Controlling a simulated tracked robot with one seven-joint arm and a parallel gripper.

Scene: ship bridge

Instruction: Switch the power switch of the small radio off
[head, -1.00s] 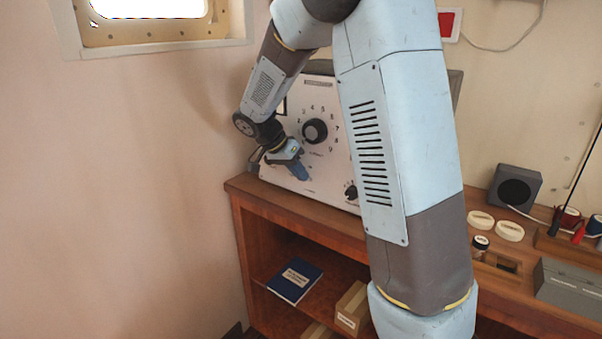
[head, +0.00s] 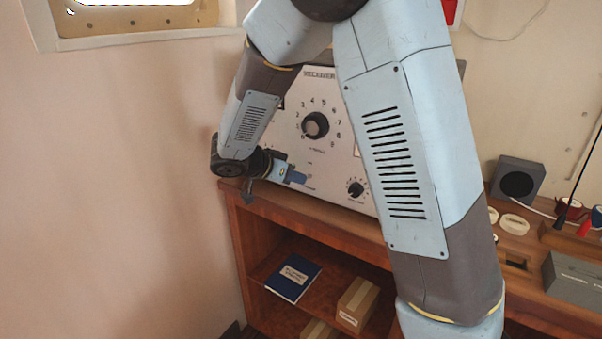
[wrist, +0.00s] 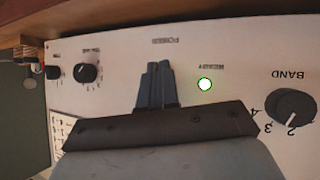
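The radio (head: 330,165) is a pale panelled set with black knobs on the wooden desk, partly hidden by my arm. My gripper (head: 305,180) is at the lower left of the panel. In the wrist view my gripper (wrist: 158,66) has its two fingers together, pointing at the panel just by the POWER label. The power switch itself is not visible; the fingers cover that spot. Contact cannot be told.
The large dial (head: 316,125) is above my gripper, and a smaller knob (head: 355,187) is to its right. The BAND knob (wrist: 294,106) is at the right in the wrist view. A speaker (head: 517,180) and a grey box (head: 572,287) are on the desk at right.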

